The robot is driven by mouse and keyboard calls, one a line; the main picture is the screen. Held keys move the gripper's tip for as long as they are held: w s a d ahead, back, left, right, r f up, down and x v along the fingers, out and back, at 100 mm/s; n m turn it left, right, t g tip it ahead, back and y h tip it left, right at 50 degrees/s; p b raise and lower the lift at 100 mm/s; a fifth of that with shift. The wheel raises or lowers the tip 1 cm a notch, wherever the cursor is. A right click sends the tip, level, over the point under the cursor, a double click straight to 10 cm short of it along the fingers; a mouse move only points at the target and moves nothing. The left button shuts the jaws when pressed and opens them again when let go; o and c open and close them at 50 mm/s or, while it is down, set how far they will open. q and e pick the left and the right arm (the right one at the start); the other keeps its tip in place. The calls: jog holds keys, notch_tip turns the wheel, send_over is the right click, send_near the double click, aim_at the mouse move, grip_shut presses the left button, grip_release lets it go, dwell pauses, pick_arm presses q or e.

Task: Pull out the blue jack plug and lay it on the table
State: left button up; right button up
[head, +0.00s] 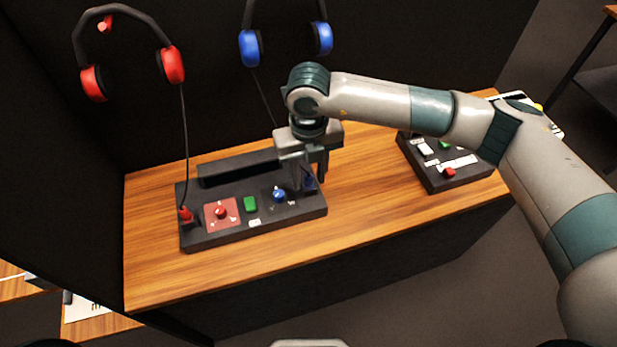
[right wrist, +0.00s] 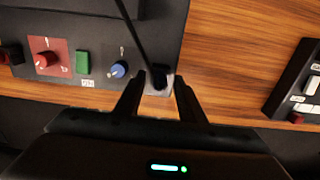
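My right gripper (head: 310,187) points down over that end of the panel. Its fingers (right wrist: 168,82) are apart, one on each side of the plug; I see a gap at the right finger and cannot tell whether the left one touches. My left gripper is not in view.
Blue headphones (head: 286,42) and red headphones (head: 130,50) hang on the dark wall. A red plug (head: 185,214) is at the panel's left end. Blue (head: 279,195) and red (head: 221,212) knobs sit on the panel. Bare wooden table (head: 365,205) lies between it and a second panel (head: 440,178).

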aim_at(309, 173)
grip_shut()
jog(key=shift+r, duration=0.15)
jog(key=shift+r+p, duration=1.2)
jog(key=shift+r, duration=1.65)
